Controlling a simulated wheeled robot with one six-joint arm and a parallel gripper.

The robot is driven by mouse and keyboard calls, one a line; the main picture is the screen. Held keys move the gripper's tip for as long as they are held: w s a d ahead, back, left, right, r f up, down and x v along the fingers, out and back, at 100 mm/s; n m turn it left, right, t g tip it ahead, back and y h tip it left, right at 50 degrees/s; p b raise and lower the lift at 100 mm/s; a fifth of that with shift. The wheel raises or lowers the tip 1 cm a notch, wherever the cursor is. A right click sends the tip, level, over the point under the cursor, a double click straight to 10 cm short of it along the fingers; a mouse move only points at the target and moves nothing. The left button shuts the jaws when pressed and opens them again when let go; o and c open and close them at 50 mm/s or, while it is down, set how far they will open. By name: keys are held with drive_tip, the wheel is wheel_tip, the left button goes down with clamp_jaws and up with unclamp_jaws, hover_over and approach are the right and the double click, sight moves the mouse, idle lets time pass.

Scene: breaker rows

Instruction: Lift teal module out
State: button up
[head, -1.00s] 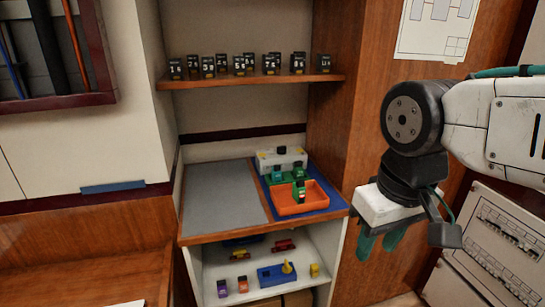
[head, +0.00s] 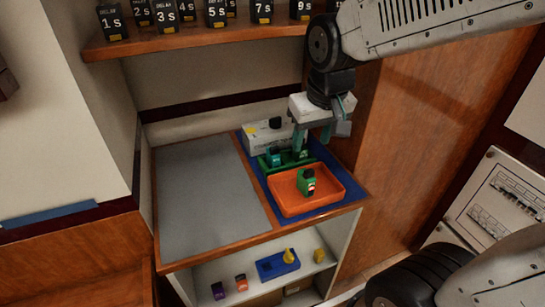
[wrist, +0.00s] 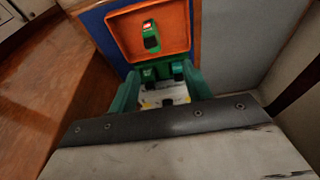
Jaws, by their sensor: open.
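The teal module (head: 275,157) stands upright in a green base (head: 264,167) on the blue mat, at the left end of that base. My gripper (head: 311,142) is open and empty, with its teal-green fingers pointing down just above the right part of the base. It partly hides the base's right side. In the wrist view my gripper's (wrist: 163,76) fingers spread on either side of the green base (wrist: 160,70). There I cannot tell the teal module from the other dark-topped pieces. No contact with the module is visible.
An orange tray (head: 285,206) holding a green module (head: 306,184) sits in front of the base. A white box (head: 262,138) with a black knob stands behind it. The grey mat (head: 205,195) at left is clear. A shelf (head: 200,37) with labelled delay modules hangs above.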

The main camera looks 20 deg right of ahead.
drive_tip(key=t, duration=0.1)
hover_over(272, 150)
drive_tip(key=s+d, duration=0.1)
drive_tip(key=d, duration=0.1)
wheel_tip(272, 150, down, 7)
drive_tip(key=shift+t, duration=0.3)
drive_tip(key=x, duration=0.5)
drive_tip(key=a+x, duration=0.1)
drive_tip(key=x, duration=0.2)
drive_tip(key=shift+w, duration=0.1)
clamp_jaws()
